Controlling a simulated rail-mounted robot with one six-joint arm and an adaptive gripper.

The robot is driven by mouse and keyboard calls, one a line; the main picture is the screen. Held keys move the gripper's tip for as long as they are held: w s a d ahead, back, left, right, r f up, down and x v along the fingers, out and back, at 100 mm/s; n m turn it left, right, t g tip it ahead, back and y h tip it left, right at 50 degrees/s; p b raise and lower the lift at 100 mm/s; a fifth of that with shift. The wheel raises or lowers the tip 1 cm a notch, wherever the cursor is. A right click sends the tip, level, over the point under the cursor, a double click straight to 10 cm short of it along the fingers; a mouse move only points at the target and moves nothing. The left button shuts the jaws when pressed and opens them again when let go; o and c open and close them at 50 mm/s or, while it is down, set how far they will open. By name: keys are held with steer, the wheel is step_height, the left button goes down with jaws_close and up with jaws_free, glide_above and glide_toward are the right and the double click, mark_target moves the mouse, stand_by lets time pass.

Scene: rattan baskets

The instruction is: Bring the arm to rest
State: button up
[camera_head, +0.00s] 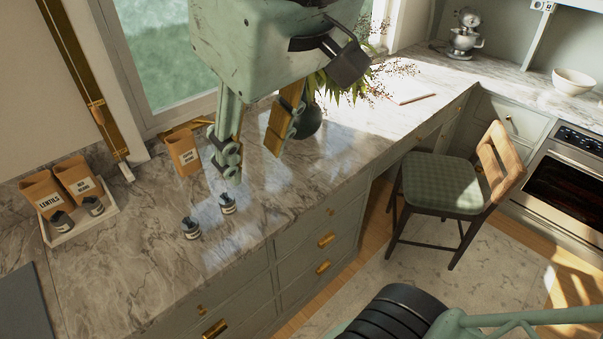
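My gripper (252,157) hangs from the top of the view, high over the marble counter (130,265). Its two fingers point down and stand apart. Nothing shows between them. My gripper and wrist hide part of the window and of a dark vase (307,122) with leafy stems behind them.
Two small dark jars (191,229) (227,204) stand below my gripper. A brown paper bag (184,153) stands near the window. A white tray (68,231) at left holds two labelled bags and two jars. A chair (441,180) stands right of the counter.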

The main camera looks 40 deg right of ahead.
steer(key=shift+m, duration=0.4)
steer(key=s+f, duration=0.2)
steer(key=s, duration=0.1)
steer(key=s+f, duration=0.1)
steer(key=shift+s+a, duration=0.2)
steer(key=shift+s, duration=0.15)
steer(key=shift+w, duration=0.2)
step_height(320, 180, down, 14)
steer(key=b, duration=1.3)
steer(key=shift+r+b, duration=0.25)
steer(key=shift+b, duration=0.15)
steer(key=shift+a, duration=0.1)
